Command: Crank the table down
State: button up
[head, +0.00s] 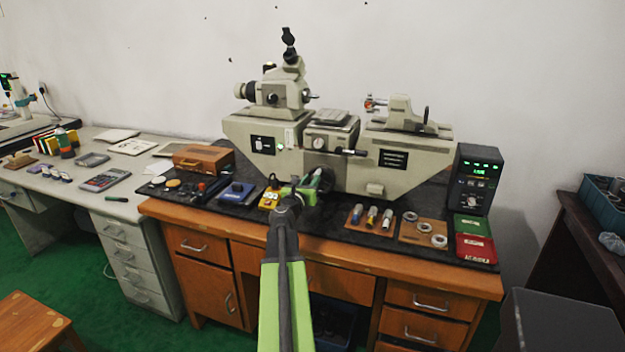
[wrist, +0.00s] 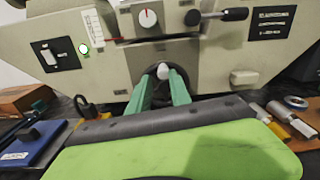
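The beige measuring machine (head: 250,140) stands on the desk, with its small table (head: 332,119) in the middle. Below the table, a pale rounded knob (wrist: 163,70) shows in the wrist view, in a dark recess at the machine's base. It looks like the end of a crank handle; the rest is hidden. My gripper (wrist: 162,82) has its two green fingers apart, one on each side of the knob, with a small gap visible. I cannot tell whether they touch it. In the head view my gripper (head: 308,183) is partly hidden by my arm.
A black-handled lever (head: 352,151) sticks out above and right of my gripper. A blue box (head: 237,193) lies to the left; colored cylinders (head: 372,216) and metal rings (head: 423,227) lie to the right. A digital readout (head: 478,180) stands farther right.

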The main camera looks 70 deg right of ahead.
jog(key=a, duration=0.5)
jog(key=shift+s+a, duration=0.15)
jog(key=shift+s, duration=0.05)
